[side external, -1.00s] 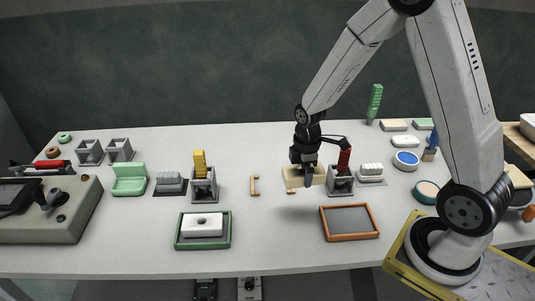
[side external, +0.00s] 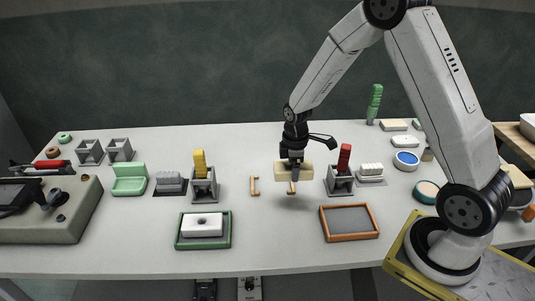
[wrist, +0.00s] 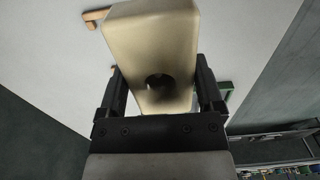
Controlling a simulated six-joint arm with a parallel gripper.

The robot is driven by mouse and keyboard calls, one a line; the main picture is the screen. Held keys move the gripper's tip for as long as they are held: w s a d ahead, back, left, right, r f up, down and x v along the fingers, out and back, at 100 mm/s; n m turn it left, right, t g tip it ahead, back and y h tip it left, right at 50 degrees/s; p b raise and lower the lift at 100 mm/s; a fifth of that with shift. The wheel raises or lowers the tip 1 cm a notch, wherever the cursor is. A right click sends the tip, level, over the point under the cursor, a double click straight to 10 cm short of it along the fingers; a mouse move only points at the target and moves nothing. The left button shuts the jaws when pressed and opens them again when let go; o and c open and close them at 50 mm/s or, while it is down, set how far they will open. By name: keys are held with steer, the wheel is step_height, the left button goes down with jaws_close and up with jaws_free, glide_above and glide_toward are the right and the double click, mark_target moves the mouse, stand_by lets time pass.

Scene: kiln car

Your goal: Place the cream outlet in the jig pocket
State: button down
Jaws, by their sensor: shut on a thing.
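The cream outlet (side external: 305,172) is a block with a round hole, held above the table in the side external view. It fills the upper middle of the wrist view (wrist: 153,45), with a black finger on each side. My gripper (side external: 293,166) is shut on it; it also shows in the wrist view (wrist: 160,95). An orange-brown framed tray (side external: 349,236) with an empty grey inside lies to the front right. A green framed tray (side external: 178,242) holds a white block with a hole (side external: 202,224). I cannot tell for certain which frame is the jig pocket.
A grey holder with a red-handled tool (side external: 341,180) stands close right of the outlet. Another grey holder with a yellow tool (side external: 203,187) stands left. A small wooden handle (side external: 254,186) lies between. The table front between the two trays is clear.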

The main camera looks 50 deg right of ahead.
steer(key=w+f, duration=0.2)
steer(key=w, duration=0.2)
glide_above(272, 186)
steer(key=shift+s+f, duration=0.15)
steer(key=shift+f, duration=2.4)
steer(key=shift+d+f, duration=0.1)
steer(key=shift+f, duration=0.15)
steer(key=shift+w+f, duration=0.15)
steer(key=shift+f, duration=0.65)
steer(key=shift+w+f, duration=0.1)
steer(key=shift+f, duration=0.7)
steer(key=shift+f, duration=0.15)
jaws_free()
